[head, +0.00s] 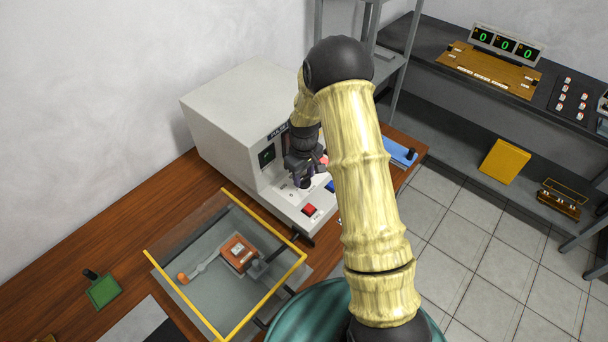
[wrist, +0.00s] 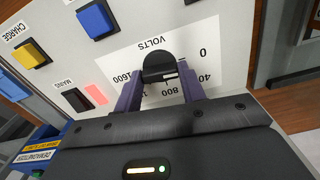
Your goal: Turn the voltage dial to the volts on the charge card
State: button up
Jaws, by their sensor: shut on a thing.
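The voltage dial (wrist: 159,66) is a black round knob on a white scale plate marked VOLTS, which appears upside down in the wrist view. Readable marks are 0, 800 and 1600, with others partly covered. A small pale mark shows on the knob's lower edge, towards the 800 side; its exact reading I cannot tell. My gripper (wrist: 163,88) has its purple fingers on either side of the knob, shut on it. In the head view my gripper (head: 303,180) is at the front of the pale instrument box (head: 236,107), hiding the dial. I cannot make out the charge card.
Beside the dial are a blue button (wrist: 97,20), a yellow CHARGE button (wrist: 31,54) and a black MAINS switch (wrist: 77,100). A glass-sided tray with a yellow rim (head: 184,300) stands in front of the box.

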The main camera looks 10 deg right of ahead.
aim_at(304, 177)
jog(key=m, duration=0.3)
jog(key=shift+m, duration=0.4)
jog(key=shift+m+b, duration=0.35)
jog(key=shift+m, duration=1.55)
jog(key=o, duration=1)
jog(key=shift+r, duration=0.1)
notch_tip(304, 177, up, 17)
jog(key=shift+r+b, duration=0.15)
jog(key=shift+b, duration=0.8)
